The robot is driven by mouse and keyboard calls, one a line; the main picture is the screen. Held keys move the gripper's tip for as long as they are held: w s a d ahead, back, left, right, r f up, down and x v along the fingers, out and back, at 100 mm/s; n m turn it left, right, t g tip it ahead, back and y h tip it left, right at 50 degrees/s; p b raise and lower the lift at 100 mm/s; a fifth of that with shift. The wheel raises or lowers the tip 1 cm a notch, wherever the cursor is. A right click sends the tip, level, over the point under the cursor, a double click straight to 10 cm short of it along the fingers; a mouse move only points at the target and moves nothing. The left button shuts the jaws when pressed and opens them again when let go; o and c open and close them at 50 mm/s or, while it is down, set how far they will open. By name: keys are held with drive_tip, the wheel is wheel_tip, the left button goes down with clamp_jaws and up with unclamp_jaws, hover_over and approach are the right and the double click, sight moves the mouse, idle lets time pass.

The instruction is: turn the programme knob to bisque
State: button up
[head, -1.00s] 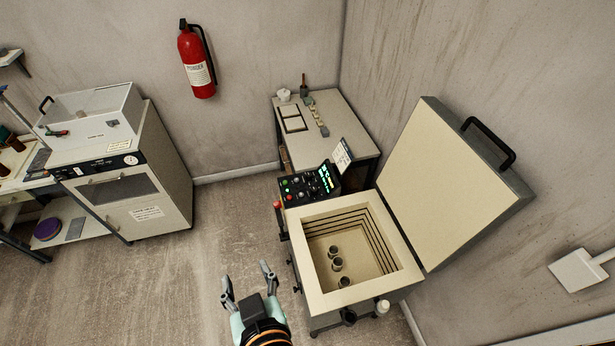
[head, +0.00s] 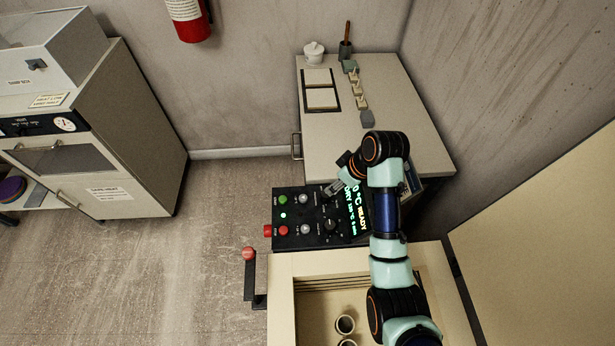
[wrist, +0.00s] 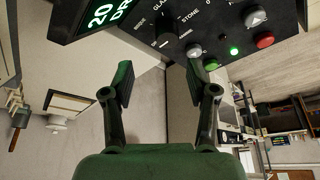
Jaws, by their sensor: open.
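The black control panel (head: 290,215) carries two dark knobs. The lower knob (head: 330,225) is clear in the head view. The upper knob (wrist: 165,42) shows in the wrist view, just beyond the gap between my fingertips; in the head view my gripper (head: 334,189) covers that spot. My gripper is open and empty (wrist: 160,72), with one finger on each side of the gap. The lit display reads "READY" and "DRY".
Beside the knobs are a green button (head: 282,199), a red button (head: 282,231) and grey arrow buttons. The open kiln (head: 281,300) lies just below the panel, with pots inside. A side table (head: 420,130) with small items stands behind. Free floor lies left.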

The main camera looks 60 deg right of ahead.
sight(326, 194)
drive_tip(key=b+x, duration=0.1)
drive_tip(key=x, duration=0.2)
drive_tip(key=a+b+x, duration=0.1)
drive_tip(key=x, duration=0.2)
drive_tip(key=shift+s+a+f, duration=0.1)
drive_tip(key=shift+a+f, duration=0.1)
drive_tip(key=shift+f, duration=0.2)
drive_tip(key=shift+w+d+f+b, duration=0.15)
drive_tip(key=shift+w+f+b, duration=0.25)
drive_tip(key=shift+f, duration=0.1)
drive_tip(key=shift+c, duration=0.2)
clamp_jaws()
